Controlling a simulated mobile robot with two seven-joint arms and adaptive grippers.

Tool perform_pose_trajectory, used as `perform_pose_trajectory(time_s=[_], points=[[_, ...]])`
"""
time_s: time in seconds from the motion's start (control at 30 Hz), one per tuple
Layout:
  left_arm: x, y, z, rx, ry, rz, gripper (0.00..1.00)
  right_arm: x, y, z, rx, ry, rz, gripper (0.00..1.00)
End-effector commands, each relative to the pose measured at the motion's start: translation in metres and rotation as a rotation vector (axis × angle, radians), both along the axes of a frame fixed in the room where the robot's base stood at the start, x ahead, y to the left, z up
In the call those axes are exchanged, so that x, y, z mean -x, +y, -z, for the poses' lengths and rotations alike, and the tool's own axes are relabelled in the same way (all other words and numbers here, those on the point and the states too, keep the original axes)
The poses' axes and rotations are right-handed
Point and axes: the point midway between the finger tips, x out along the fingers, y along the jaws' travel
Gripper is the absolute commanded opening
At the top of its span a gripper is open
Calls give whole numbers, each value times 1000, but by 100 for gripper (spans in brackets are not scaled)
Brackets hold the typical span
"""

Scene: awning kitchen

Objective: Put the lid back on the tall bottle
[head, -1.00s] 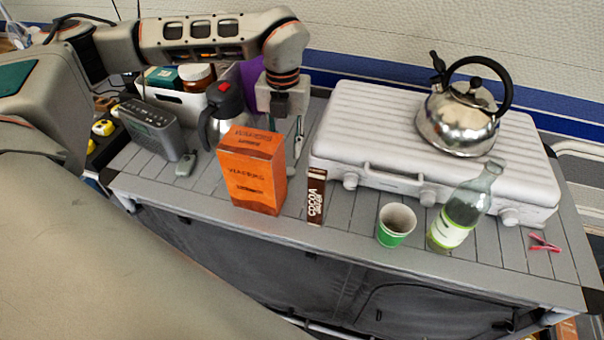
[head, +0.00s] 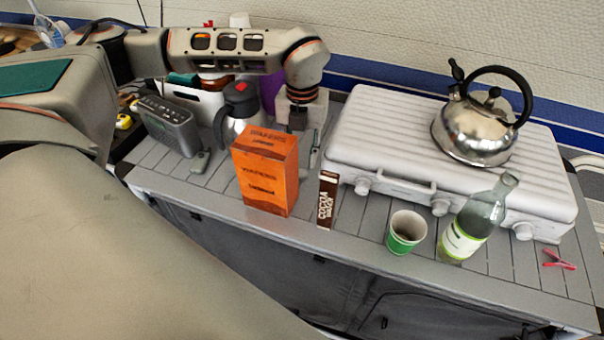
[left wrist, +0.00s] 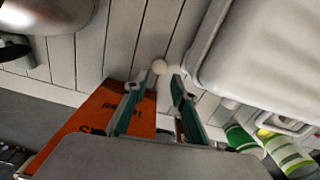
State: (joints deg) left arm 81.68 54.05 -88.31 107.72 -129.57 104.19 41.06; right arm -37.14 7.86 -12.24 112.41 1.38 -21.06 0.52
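The tall bottle (head: 478,217) is clear greenish glass with a green-and-white label. It stands upright at the front right of the counter, its neck bare. In the left wrist view its lower part (left wrist: 289,155) shows at the right edge. A small pale round piece (left wrist: 159,67), perhaps the lid, lies on the slats just beyond my left fingertips; I cannot tell its kind for sure. My left gripper (left wrist: 165,80) is open and empty, pointing down at it. In the head view the left gripper (head: 306,140) is behind the orange box, which partly hides it. My right gripper is not in view.
The orange box (head: 265,170) and a cocoa box (head: 327,200) stand close in front of my left gripper. A steel jug (head: 238,115) is left of it. The white stove (head: 400,130) with a kettle (head: 474,130) is right. A green cup (head: 405,232) stands beside the bottle.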

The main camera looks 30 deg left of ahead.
Motion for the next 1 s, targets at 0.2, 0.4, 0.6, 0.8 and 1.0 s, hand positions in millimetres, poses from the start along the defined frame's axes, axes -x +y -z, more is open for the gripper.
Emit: perform_pose_trajectory(time_s=[0.2, 0.4, 0.6, 0.8, 1.0], points=[[0, 1, 8, -1, 4, -1, 26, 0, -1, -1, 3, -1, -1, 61], [-2, 3, 37, 0, 5, -1, 26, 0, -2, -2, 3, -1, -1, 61], [-2, 3, 52, 0, 2, 0, 26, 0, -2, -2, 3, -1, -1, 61], [-3, 3, 52, 0, 1, -1, 26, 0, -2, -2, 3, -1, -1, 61], [-3, 3, 52, 0, 1, -1, 15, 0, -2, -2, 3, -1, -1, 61]])
